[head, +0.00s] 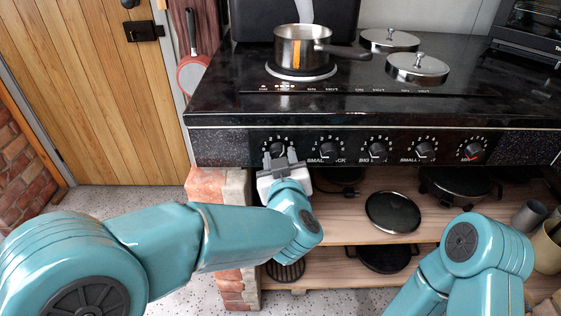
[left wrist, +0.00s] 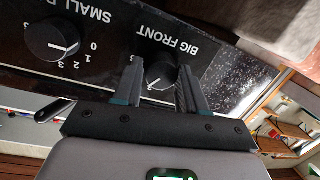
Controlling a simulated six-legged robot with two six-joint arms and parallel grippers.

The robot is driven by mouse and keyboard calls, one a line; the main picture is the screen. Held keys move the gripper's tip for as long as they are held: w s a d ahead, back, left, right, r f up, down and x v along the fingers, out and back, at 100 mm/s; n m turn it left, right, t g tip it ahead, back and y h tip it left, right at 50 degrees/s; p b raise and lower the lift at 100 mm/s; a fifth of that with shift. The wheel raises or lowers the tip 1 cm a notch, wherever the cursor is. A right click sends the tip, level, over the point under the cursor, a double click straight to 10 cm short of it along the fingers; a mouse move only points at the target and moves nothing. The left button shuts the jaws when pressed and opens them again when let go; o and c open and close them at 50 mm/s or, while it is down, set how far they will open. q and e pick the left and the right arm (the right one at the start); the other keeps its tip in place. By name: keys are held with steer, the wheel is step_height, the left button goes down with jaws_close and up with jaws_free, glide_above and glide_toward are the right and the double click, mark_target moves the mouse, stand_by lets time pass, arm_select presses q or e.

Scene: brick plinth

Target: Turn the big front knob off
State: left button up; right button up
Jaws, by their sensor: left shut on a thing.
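The big front knob (left wrist: 158,72) is a dark round knob under the "BIG FRONT" label in the left wrist view. It sits between the two fingers of my left gripper (left wrist: 158,88), which is shut on it. Its pale pointer mark is toward the lower left in that view, and the fingers hide part of its scale. In the head view the big front knob (head: 277,146) is the leftmost on the stove's front panel, with my left gripper (head: 279,158) at it from below. My right gripper is out of frame; only my right arm shows.
A steel pot (head: 302,50) stands on the front left burner, its handle pointing right. Two lidded hotplates (head: 417,68) lie to its right. Several other knobs (head: 375,147) line the panel. Pans and a lid (head: 393,212) are on the wooden shelves below.

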arm_select(q)
steer(key=n+h+b, duration=0.1)
steer(key=n+b, duration=0.4)
steer(key=n, duration=0.1)
steer(key=n+h+b, duration=0.1)
steer(key=n+b, duration=0.4)
steer(key=n+h+b, duration=0.1)
steer(key=n+b, duration=0.4)
steer(key=n, duration=0.1)
steer(key=shift+a+n+t+h, duration=0.3)
steer(key=shift+a+t+h, duration=0.05)
steer(key=shift+t+h, duration=0.05)
steer(key=shift+n+t, duration=0.3)
steer(key=shift+n, duration=1.9)
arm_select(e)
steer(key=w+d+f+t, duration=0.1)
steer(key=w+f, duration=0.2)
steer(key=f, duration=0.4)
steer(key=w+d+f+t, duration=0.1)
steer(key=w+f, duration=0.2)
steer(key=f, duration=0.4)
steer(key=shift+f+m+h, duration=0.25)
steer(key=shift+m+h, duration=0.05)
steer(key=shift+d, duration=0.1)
arm_select(q)
steer(key=o, duration=1.1)
steer(key=shift+c, duration=0.2)
